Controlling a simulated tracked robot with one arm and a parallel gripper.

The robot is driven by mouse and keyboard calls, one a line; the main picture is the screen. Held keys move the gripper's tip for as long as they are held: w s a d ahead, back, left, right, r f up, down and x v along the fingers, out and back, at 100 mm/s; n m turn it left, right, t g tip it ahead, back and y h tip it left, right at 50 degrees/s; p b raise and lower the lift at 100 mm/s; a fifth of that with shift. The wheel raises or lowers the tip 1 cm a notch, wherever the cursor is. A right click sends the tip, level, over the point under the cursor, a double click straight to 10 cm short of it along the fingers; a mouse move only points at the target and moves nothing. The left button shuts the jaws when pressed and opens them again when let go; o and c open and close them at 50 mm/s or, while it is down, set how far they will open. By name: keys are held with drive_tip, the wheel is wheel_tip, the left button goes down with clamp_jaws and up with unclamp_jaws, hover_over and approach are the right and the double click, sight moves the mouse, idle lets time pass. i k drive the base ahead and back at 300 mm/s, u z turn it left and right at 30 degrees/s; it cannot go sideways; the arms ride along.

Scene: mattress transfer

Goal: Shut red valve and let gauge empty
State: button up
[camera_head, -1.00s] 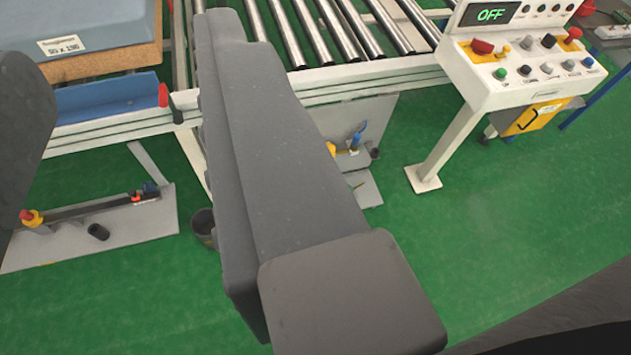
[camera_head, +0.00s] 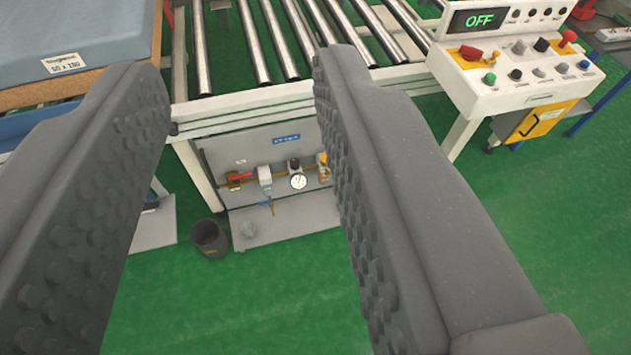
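The red valve (camera_head: 240,178) is a small red handle on a brass fitting, at the left of a pipe line on a grey panel (camera_head: 228,150) under the roller conveyor. The gauge (camera_head: 298,181) is a small round white dial to its right on the same line; its needle is too small to read. My gripper (camera_head: 238,75) is open and empty, its two dark studded fingers wide apart. The panel shows between the fingers, farther off and below the fingertips. Neither finger touches the valve.
A roller conveyor (camera_head: 300,98) crosses above the panel. A blue mattress (camera_head: 85,30) lies at the upper left. A white control box (camera_head: 515,75) reading OFF stands at the right. A dark bin (camera_head: 209,240) sits on the green floor, left of the panel's base plate (camera_head: 290,215).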

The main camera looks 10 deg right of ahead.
sight(231, 179)
drive_tip(key=z, duration=0.05)
drive_tip(key=i, duration=0.55)
drive_tip(key=u, duration=1.15)
drive_tip(key=k, duration=0.8)
drive_tip(key=z, duration=0.25)
drive_tip(key=i, duration=1)
drive_tip(key=z, duration=0.05)
